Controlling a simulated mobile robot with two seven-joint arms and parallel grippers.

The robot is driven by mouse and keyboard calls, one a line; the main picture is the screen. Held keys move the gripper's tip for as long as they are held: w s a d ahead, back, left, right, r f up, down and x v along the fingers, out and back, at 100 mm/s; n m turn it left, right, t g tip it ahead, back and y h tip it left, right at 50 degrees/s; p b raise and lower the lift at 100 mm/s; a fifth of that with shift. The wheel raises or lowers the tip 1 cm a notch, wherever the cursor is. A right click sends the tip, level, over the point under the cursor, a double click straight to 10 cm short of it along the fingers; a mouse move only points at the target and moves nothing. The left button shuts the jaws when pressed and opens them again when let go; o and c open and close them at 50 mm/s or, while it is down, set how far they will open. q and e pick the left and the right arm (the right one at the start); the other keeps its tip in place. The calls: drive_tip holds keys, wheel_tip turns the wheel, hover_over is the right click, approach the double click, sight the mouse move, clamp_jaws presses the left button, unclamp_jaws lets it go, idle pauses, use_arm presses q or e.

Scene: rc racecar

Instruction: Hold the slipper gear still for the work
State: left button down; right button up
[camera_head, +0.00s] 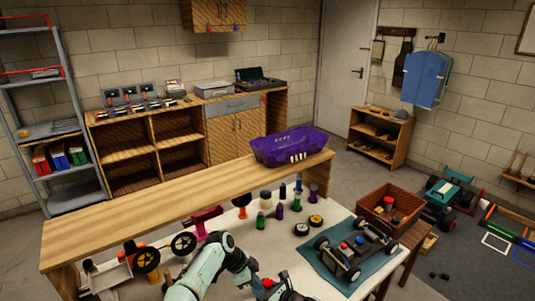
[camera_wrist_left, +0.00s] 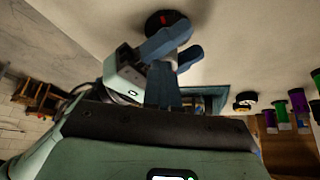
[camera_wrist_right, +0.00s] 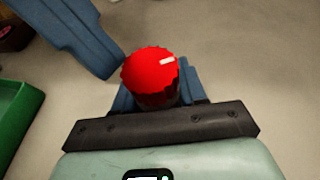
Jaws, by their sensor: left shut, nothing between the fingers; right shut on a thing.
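A red ribbed knob-like piece (camera_wrist_right: 150,75) with a white mark and darker lower part stands in my right gripper (camera_wrist_right: 150,97), which is shut on it. I take it for the slipper gear; its teeth are not visible. It shows small and red in the head view (camera_head: 268,283). In the left wrist view a dark round piece with a red top (camera_wrist_left: 163,18) shows past the blue fingers. My left gripper (camera_head: 252,275) is shut and empty close beside it. The left fingers reach in from the upper left of the right wrist view (camera_wrist_right: 85,45); contact with the piece is unclear.
The car chassis (camera_head: 350,252) sits on a blue-green mat (camera_head: 312,256) at right. Several bottles and two small wheels (camera_head: 302,229) stand behind. A wooden parts box (camera_head: 375,207) is beyond the chassis. A green tray edge (camera_wrist_right: 15,115) shows at left in the right wrist view.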

drive_tip(key=shift+a, duration=0.1)
use_arm(q)
wheel_tip(320, 180, up, 6)
idle(0.4)
drive_tip(key=shift+r, duration=0.1)
wheel_tip(320, 180, down, 6)
drive_tip(key=shift+s+a, duration=0.15)
idle(0.7)
drive_tip(key=shift+w+d, duration=0.2)
drive_tip(key=shift+d, duration=0.25)
idle(0.4)
